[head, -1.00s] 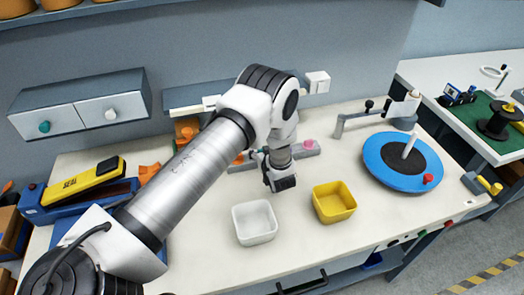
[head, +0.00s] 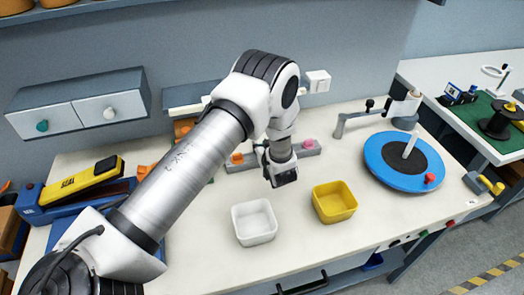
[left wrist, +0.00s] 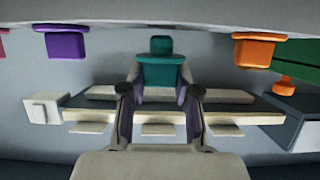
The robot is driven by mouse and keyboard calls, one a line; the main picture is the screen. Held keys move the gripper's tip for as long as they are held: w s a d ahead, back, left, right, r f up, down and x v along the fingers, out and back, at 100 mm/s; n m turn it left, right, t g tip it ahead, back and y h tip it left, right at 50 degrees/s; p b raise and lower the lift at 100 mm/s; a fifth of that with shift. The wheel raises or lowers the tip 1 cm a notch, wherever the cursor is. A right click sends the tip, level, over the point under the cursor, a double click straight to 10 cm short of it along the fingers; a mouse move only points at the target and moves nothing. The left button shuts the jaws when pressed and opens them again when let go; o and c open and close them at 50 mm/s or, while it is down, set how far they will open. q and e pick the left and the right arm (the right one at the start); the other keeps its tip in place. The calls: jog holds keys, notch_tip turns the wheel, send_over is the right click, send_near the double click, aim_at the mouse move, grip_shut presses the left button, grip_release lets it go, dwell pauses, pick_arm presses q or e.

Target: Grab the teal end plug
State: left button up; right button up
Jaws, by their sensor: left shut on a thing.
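The teal end plug (left wrist: 160,72) is between the two fingers of my left gripper (left wrist: 160,88) in the left wrist view. The fingers are shut on its wide part, and its narrower end sticks out past them. In the head view my left gripper (head: 283,178) is in front of the grey rail (head: 240,164) and above the bench, and it hides the plug. An orange plug (head: 237,158) and a pink plug (head: 309,144) are on the rail at either side. The left wrist view also shows a purple plug (left wrist: 66,44). My right gripper is not in view.
A white bin (head: 254,235) and a yellow bin (head: 334,216) stand in front of the gripper. A blue turntable (head: 380,172) is to the right. A yellow and blue device (head: 85,185) lies at left, partly behind my arm. Wall drawers (head: 108,110) hang behind.

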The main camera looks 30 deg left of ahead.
pick_arm(q)
jog(key=shift+r+b, duration=0.3)
jog(key=shift+r, duration=0.3)
jog(key=s+d+r+p, duration=0.1)
jog(key=s+d+p, duration=0.6)
jog(key=s+d, duration=0.3)
jog(key=shift+d+r+p, duration=0.3)
jog(key=shift+d+p, duration=0.05)
jog(key=shift+d, duration=0.85)
jog(key=shift+s, duration=0.1)
